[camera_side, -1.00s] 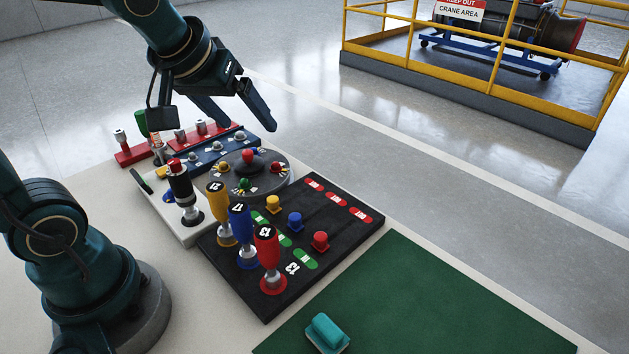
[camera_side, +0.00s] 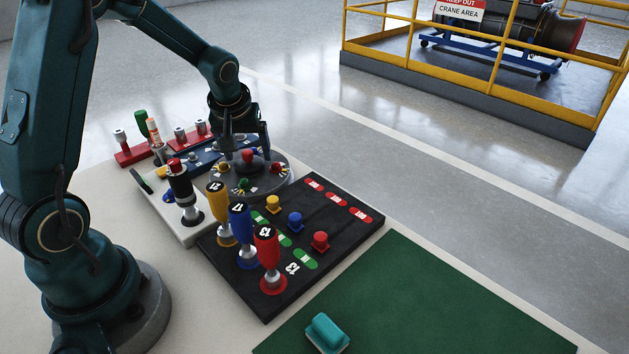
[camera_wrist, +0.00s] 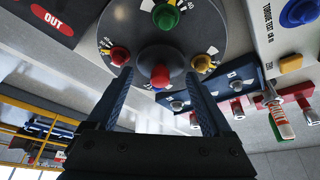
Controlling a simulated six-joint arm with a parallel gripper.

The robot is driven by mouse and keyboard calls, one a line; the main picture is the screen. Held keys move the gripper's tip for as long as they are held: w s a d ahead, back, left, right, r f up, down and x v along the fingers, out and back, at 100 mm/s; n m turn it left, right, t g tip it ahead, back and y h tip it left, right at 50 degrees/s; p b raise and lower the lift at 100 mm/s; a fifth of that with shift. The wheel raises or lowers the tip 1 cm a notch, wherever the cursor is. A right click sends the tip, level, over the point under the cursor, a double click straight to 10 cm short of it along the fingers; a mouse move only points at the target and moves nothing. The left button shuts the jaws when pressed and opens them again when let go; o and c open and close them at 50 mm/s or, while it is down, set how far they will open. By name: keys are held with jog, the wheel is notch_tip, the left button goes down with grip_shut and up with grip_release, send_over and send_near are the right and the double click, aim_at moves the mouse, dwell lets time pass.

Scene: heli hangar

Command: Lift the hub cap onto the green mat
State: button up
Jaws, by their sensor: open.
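The hub cap (camera_side: 236,168) is a dark low dome with a red knob on top, in the middle of the round grey dial plate (camera_side: 285,185). Its red knob (camera_wrist: 160,76) shows in the wrist view between my fingertips. My gripper (camera_side: 247,151) points down over the hub, open, with one finger on each side of the red knob. In the wrist view, gaps show between the knob and both fingers (camera_wrist: 158,80). The fingers partly hide the hub in the side view. The green mat (camera_side: 430,295) lies flat at the front right.
A teal block (camera_side: 328,331) sits on the mat's near left part. A black panel (camera_side: 345,238) with upright yellow, blue and red handles (camera_side: 267,252) stands between dial and mat. Small coloured knobs (camera_side: 244,184) ring the hub.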

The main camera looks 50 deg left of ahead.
jog(key=shift+w+a+f, duration=0.1)
jog(key=shift+f, duration=0.25)
jog(key=c, duration=1)
